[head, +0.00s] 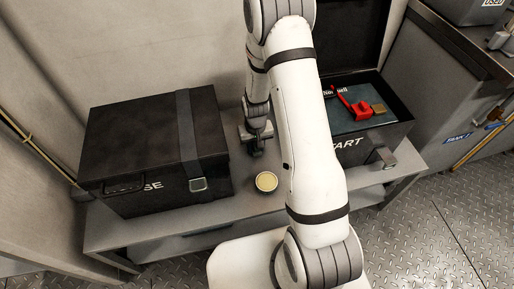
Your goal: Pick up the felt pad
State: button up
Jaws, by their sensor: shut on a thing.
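My gripper (257,148) points down over the grey bench between the two black cases. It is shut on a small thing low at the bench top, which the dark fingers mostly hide. It seems to be the felt pad, but its shape and colour are not clear. A round, cream-topped tin or disc (266,181) sits on the bench just in front of the gripper, apart from it.
A closed black case (140,140) with a strap and latch stands left. An open black case (392,133) on the right holds a red clamp-like device (355,105) and a brass-coloured block (378,108). The bench (232,200) is bare at its front edge. My arm covers the middle.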

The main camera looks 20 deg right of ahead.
jog(key=shift+c, duration=1.1)
notch_tip(320, 180, up, 10)
jog(key=p, duration=0.3)
jog(key=o, duration=0.4)
jog(key=c, duration=0.3)
dwell(0.5)
